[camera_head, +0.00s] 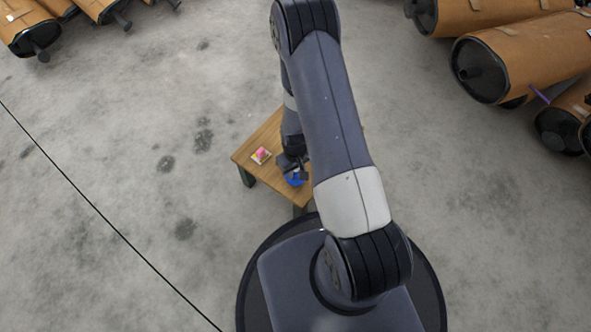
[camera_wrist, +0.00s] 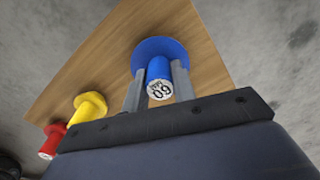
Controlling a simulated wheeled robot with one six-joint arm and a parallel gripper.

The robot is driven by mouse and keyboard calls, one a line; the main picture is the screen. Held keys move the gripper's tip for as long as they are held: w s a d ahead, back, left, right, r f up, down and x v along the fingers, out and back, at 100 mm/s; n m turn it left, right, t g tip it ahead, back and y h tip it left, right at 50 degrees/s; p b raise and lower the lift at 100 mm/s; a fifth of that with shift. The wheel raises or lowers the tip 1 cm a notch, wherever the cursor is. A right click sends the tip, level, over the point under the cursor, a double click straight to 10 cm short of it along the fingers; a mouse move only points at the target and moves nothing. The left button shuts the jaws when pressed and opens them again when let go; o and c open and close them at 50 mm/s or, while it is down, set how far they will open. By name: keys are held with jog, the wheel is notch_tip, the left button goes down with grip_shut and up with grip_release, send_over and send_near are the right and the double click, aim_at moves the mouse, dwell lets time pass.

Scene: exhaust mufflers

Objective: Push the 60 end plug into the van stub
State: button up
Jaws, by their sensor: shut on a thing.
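The blue end plug (camera_wrist: 158,72) has a wide round flange and a white end face marked 60, turned toward the wrist camera. My gripper (camera_wrist: 157,86) is shut on its narrow body, one finger on each side. In the head view my gripper (camera_head: 293,170) is low over the wooden table, with the blue plug (camera_head: 295,180) partly hidden under it. I cannot tell whether the flange touches the tabletop. A yellow plug (camera_wrist: 88,106) and a red plug (camera_wrist: 53,138) show left of it in the wrist view. Which muffler bears the van stub is unclear.
The small wooden table (camera_head: 247,158) stands before my base, partly hidden by my arm. Brown-wrapped mufflers lie at upper right (camera_head: 530,55) and upper left (camera_head: 25,25). A purple rod (camera_head: 540,93) shows at right. Concrete floor between is clear.

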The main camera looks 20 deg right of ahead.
jog(key=shift+f, duration=0.15)
jog(key=o, duration=1)
notch_tip(320, 180, up, 11)
jog(key=p, duration=0.4)
jog(key=shift+s+a+f, duration=0.1)
jog(key=shift+s, duration=0.05)
notch_tip(320, 180, down, 11)
jog(key=b, duration=0.4)
